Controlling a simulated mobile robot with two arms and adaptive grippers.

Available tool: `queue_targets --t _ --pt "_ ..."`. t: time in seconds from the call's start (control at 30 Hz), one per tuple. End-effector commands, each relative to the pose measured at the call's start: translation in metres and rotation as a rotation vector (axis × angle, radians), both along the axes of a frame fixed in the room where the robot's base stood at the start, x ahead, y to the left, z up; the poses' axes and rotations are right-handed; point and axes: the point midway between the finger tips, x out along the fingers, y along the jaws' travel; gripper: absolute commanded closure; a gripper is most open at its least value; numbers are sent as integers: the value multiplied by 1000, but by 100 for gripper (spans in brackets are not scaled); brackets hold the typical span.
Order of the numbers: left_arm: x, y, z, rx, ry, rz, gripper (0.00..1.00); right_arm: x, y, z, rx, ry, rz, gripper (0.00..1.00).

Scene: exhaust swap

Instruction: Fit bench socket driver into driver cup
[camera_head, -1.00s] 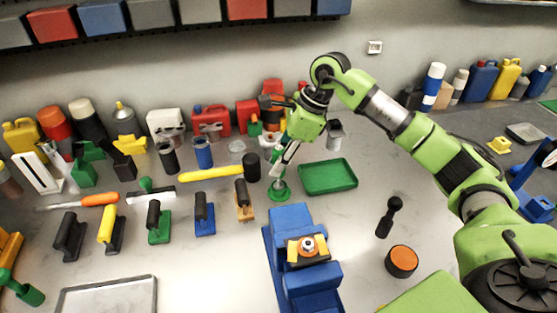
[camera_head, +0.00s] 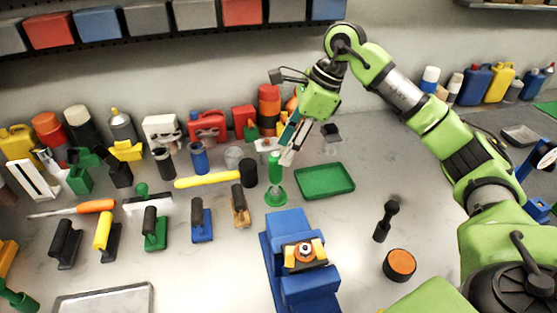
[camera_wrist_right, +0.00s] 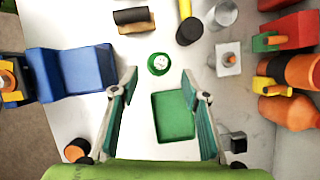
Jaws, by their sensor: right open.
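A green-handled tool (camera_head: 275,161), which looks like the bench socket driver, stands upright on the bench over a round green base (camera_head: 275,198), which looks like the driver cup. How deep it sits in the cup I cannot tell. In the right wrist view the driver shows from above as a green disc (camera_wrist_right: 159,63), ahead of and between my fingers. My right gripper (camera_head: 287,155) is open and empty, just right of the driver's handle and apart from it; its spread fingers also show in the right wrist view (camera_wrist_right: 160,82). My left gripper is not in view.
A blue vise (camera_head: 288,225) holding an orange-and-metal part stands in front. A green tray (camera_head: 325,181) lies to the right. A yellow-handled mallet (camera_head: 210,180) lies close on the left. A black tool (camera_head: 386,220) and an orange-topped puck (camera_head: 399,265) stand front right.

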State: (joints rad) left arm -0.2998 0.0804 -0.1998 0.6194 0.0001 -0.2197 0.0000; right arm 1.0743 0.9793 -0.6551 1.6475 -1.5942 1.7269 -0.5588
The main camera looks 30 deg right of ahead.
Motion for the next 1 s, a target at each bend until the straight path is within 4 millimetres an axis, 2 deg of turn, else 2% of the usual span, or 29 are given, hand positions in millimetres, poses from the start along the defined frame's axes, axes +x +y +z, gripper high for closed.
queue_targets --t 0.1,0.3,1.0 --pt "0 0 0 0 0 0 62 -3 -8 22 0 -3 -1 58" --pt "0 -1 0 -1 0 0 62 -8 -16 41 1 0 0 58" --pt "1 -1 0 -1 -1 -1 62 -8 -17 44 0 1 0 58"
